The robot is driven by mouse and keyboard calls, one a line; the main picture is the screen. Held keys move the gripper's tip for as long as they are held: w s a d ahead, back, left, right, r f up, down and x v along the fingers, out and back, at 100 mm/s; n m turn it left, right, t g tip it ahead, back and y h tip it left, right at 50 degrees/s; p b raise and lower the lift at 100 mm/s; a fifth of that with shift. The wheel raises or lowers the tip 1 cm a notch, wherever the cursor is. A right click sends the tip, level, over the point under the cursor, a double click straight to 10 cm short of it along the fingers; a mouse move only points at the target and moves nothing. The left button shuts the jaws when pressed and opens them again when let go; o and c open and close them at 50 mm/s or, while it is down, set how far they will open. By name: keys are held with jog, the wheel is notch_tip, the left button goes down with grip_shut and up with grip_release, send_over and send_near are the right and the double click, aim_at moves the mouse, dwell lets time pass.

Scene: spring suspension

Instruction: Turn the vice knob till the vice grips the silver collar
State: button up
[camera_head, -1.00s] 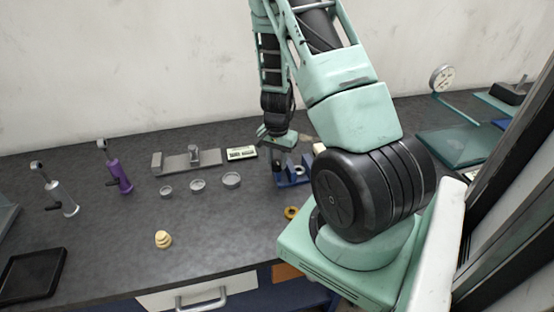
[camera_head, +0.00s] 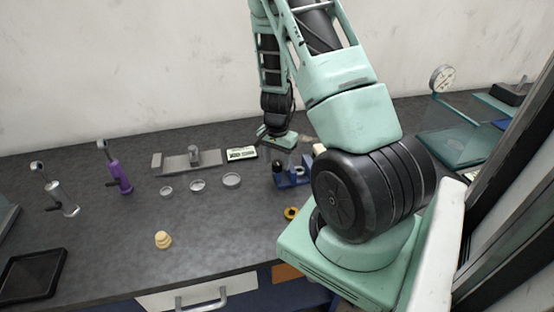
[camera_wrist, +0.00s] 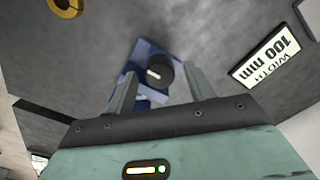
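The blue vice (camera_head: 295,182) stands on the bench just below my gripper in the head view. It also shows in the wrist view (camera_wrist: 147,48). Its round black knob (camera_wrist: 160,73) carries a white mark and lies between my finger tips in the wrist view. My gripper (camera_wrist: 160,80) is open, with one finger on each side of the knob. I cannot tell whether the fingers touch it. I cannot make out a silver collar in the vice. Several silver rings, one of them the largest ring (camera_head: 232,180), lie on the bench to the left.
A label reading 100 mm (camera_head: 241,153) lies beside a grey fixture (camera_head: 175,162). A brass ring (camera_head: 291,213) lies in front of the vice. A purple tool (camera_head: 120,176) and a cream stepped piece (camera_head: 163,240) stand left. The front-middle bench is largely clear.

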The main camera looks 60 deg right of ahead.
aim_at(277, 162)
notch_tip(277, 162, up, 18)
jog(key=shift+f, duration=0.25)
dwell(0.3)
dwell(0.4)
jog(key=w+a+n+y+b, duration=0.15)
jog(key=a+n, duration=0.95)
jog(key=a, duration=1.4)
jog(key=s+a+r+n+b, duration=0.1)
jog(key=s+a+n, duration=1.2)
jog(key=s+a, duration=0.2)
jog(key=shift+s+a+n+h+b, duration=0.35)
jog(key=shift+a+n+h, duration=0.1)
jog(key=shift+a, duration=0.8)
